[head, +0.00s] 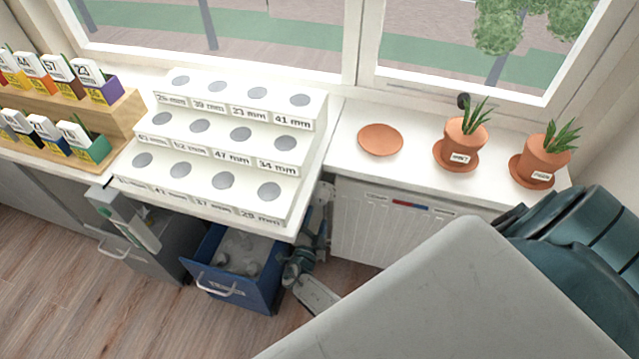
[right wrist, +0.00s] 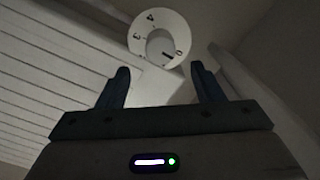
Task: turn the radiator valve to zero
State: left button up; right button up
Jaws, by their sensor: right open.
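The radiator valve shows in the right wrist view as a round white dial (right wrist: 160,38) with dark numerals, 4, 3 and 0 among them, and a raised centre. A dark mark sits near the 0; I cannot tell the exact setting. My right gripper (right wrist: 160,84) is open and empty, its two dark fingers apart, with the dial beyond the fingertips. In the head view my right gripper (head: 302,262) is low beside the left end of the white radiator (head: 385,222), under the sill; its fingertips are hard to make out. My left gripper is not in view.
A blue open drawer (head: 235,293) stands just left of my right gripper. Above are the windowsill (head: 345,165), a stepped white display stand (head: 322,130), an empty terracotta saucer (head: 380,139) and two potted plants. My own grey body part covers the lower right.

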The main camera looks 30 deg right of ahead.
jog(key=shift+v, duration=1.4)
jog(key=shift+d+f, duration=0.1)
jog(key=s+d+f+m+g+y, duration=0.3)
jog(key=s+f+m+g+y, duration=0.45)
jog(key=s+f+m, duration=1.45)
jog(key=s+f+m+g+y, duration=0.1)
jog(key=s+f+m, duration=0.3)
jog(key=s+m, duration=0.6)
jog(key=s+f+m+g+y, duration=0.2)
jog(key=s+m, duration=0.9)
jog(key=m, duration=0.8)
jog(key=shift+a+f+y, duration=0.25)
jog(key=shift+f+y, duration=0.6)
jog(key=shift+y, duration=0.2)
